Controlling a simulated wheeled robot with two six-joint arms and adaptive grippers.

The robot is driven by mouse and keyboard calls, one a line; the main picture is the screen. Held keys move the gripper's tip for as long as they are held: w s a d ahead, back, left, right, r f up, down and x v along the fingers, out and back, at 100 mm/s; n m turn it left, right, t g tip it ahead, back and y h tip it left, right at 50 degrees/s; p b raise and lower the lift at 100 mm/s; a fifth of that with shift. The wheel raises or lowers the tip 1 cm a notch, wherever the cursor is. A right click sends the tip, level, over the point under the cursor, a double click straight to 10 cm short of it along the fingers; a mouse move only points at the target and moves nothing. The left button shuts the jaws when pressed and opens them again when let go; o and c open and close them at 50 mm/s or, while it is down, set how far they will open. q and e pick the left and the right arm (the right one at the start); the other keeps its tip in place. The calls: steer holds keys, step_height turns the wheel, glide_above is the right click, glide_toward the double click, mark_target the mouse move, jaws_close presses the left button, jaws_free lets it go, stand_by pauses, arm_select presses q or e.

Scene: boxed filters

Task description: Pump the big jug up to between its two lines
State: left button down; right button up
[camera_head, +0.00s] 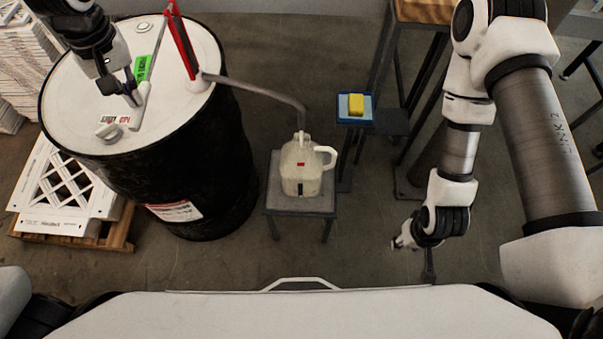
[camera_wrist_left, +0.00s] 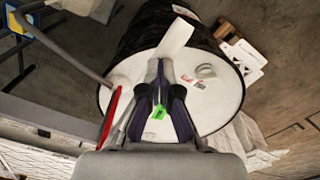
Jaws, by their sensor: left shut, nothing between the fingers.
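The cream jug (camera_head: 300,172) stands upright on a small grey stand, with a red mark and a dark strip on its front. Its two lines and liquid level are too small to make out. The red pump (camera_head: 182,45) rises from the black drum's white lid, and its grey spout pipe ends over the jug's mouth. A white pump grip (camera_head: 139,107) lies low over the lid; it also shows in the left wrist view (camera_wrist_left: 175,38). My left gripper (camera_head: 132,94) is shut and empty beside this grip; contact is unclear. My right gripper (camera_head: 430,268) hangs low at the right, its fingers unclear.
The black drum (camera_head: 205,165) fills the left. A green tag (camera_head: 143,68) and a cap (camera_head: 108,132) are on its lid. A yellow sponge (camera_head: 356,105) on a blue tray is behind the jug. White filters (camera_head: 70,185) lie on a pallet.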

arm_select(q)
steer(key=shift+s+f+b, duration=0.1)
steer(key=shift+f+b, duration=0.25)
steer(key=shift+f, duration=0.55)
steer(key=shift+f+b, duration=0.45)
steer(key=shift+f, duration=0.45)
steer(key=shift+r, duration=0.1)
step_height(320, 180, up, 16)
steer(key=p, duration=1.2)
steer(key=shift+w+p, duration=0.2)
steer(key=shift+p, duration=0.2)
steer(key=shift+f, duration=0.2)
